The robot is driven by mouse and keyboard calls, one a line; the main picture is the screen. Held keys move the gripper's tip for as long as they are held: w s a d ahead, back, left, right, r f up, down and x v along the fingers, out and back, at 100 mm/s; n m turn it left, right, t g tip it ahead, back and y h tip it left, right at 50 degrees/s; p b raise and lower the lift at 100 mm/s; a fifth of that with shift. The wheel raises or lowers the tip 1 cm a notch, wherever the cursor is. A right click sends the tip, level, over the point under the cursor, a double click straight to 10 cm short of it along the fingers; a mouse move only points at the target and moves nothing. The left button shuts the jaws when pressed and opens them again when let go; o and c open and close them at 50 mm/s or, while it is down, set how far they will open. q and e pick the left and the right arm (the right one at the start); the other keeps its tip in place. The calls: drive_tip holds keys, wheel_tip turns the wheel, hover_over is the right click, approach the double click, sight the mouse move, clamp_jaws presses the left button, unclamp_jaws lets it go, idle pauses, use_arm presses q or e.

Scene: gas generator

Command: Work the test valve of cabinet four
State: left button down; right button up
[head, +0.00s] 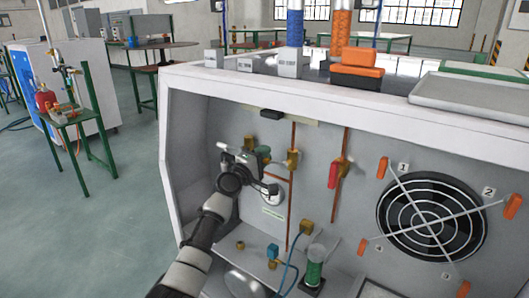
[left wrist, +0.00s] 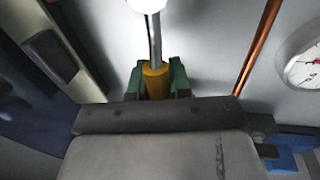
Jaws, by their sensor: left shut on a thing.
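The open cabinet (head: 180,150) fills the middle and right of the head view; I cannot make out a cabinet number on it. My left gripper (head: 256,153) is inside it, at the upper left of its back panel. In the left wrist view, the green fingertips (left wrist: 158,82) are shut on the yellow base of a valve lever (left wrist: 155,72), one on each side. The lever has a metal stem and a white rounded end. In the head view, the gripper hides most of the valve. My right gripper is not in view.
A round gauge (left wrist: 303,67) is right of the gripper, beyond a copper pipe (left wrist: 258,50). A red-handled valve (head: 333,174) and a black fan (head: 432,215) are further right. A green cylinder (head: 315,265) and blue hose stand below.

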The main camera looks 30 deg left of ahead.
use_arm(q)
drive_tip(key=shift+f+n, duration=0.35)
drive_tip(key=shift+n, duration=0.15)
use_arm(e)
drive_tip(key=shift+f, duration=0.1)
use_arm(q)
drive_tip(key=c, duration=1.1)
unclamp_jaws()
drive_tip(key=shift+r, duration=0.1)
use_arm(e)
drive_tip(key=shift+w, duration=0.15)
use_arm(q)
drive_tip(key=shift+o, duration=0.2)
drive_tip(key=shift+s, duration=0.1)
drive_tip(key=d+p+v, duration=0.1)
drive_tip(key=v, duration=0.9)
drive_tip(key=shift+s+a, duration=0.3)
drive_tip(key=shift+a, duration=0.2)
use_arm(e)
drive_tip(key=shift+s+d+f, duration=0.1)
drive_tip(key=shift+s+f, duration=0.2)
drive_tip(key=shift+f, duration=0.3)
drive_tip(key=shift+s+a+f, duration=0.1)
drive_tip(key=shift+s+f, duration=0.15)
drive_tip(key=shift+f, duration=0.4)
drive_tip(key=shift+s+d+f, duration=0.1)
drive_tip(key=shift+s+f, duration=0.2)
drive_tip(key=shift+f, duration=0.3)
